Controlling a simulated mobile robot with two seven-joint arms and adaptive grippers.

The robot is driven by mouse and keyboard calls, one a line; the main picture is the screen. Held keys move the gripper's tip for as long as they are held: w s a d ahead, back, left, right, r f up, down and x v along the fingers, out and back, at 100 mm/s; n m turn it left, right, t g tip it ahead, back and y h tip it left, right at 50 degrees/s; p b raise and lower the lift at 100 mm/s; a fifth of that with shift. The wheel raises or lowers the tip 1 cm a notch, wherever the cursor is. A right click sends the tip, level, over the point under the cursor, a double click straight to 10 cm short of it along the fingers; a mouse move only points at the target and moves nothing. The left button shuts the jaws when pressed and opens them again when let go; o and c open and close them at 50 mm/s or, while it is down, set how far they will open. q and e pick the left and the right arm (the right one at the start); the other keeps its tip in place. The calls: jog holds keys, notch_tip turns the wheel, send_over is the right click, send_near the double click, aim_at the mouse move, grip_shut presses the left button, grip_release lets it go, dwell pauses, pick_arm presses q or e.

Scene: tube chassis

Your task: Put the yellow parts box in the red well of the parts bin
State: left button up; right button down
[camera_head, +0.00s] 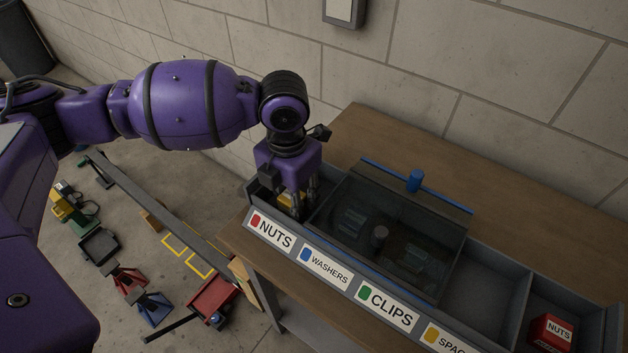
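The parts bin (497,338) is a long grey tray of wells on a wooden bench. Its front labels are NUTS with a red mark (271,231), WASHERS with blue, CLIPS with green, and a partly cut-off one with yellow. The yellow parts box (286,201) shows only as a small patch, low in the leftmost well behind the NUTS label. My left gripper (298,206) points down into that well, with its fingers at the box. The fingertips and most of the box are hidden, so its grip is unclear. My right gripper is not in view.
A dark see-through lid (395,230) with a blue handle (415,181) covers the middle wells. A red box labelled NUTS (552,332) sits in the far right well. The well left of it looks empty. The bench behind the bin is clear.

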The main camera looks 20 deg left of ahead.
pick_arm(q)
jog(key=shift+f, duration=0.1)
jog(key=o, duration=1.3)
jog(key=shift+w, duration=0.1)
notch_tip(320, 180, up, 12)
jog(key=shift+r+p, duration=0.2)
jog(key=shift+p, duration=0.2)
